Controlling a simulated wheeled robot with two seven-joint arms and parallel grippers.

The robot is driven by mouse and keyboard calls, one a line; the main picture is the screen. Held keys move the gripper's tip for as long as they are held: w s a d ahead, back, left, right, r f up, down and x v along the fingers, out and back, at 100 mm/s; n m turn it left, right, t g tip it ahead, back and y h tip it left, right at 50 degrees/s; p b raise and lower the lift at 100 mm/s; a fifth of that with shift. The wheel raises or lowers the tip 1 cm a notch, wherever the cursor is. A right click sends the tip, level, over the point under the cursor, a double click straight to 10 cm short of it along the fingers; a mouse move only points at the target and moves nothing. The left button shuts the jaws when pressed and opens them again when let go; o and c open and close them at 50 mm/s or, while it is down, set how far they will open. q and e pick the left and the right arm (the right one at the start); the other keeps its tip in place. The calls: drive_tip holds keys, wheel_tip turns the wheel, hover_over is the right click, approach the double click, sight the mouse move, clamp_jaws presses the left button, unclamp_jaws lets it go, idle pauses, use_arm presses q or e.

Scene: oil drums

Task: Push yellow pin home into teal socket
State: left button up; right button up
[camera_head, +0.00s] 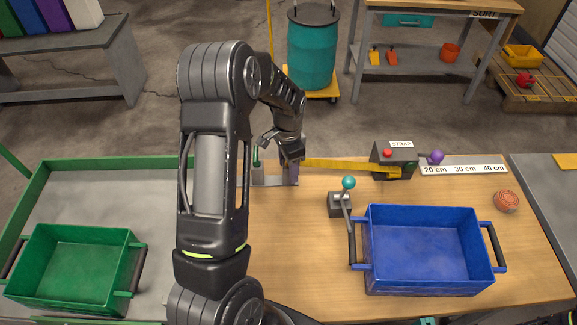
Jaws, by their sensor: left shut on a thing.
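My left gripper (291,156) is over the far edge of the wooden bench, pointing down. It is shut at the left end of a yellow strap (345,166). The strap runs nearly level to the right, to a dark box (395,160) labelled STRAP with a red button. Beneath the gripper stands a small grey bracket (273,181) with a purple part beside it; the fingertips are too small to see clearly. I cannot make out a yellow pin or a teal socket. My right gripper is not in view.
A lever with a teal ball (348,183) stands beside the blue crate (430,252). A green crate (75,265) sits in the left tray. A purple ball (436,157) and a length scale (462,169) are at the back right. A teal drum (312,52) stands beyond.

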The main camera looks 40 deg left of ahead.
use_arm(q)
drive_tip(key=c, duration=0.5)
drive_tip(key=shift+o, duration=0.2)
drive_tip(key=shift+r, duration=0.15)
drive_tip(key=shift+r+p, duration=0.6)
drive_tip(key=shift+r, duration=0.25)
drive_tip(key=shift+r, duration=0.1)
drive_tip(key=shift+r+p, duration=2.35)
drive_tip(key=shift+r, duration=1.3)
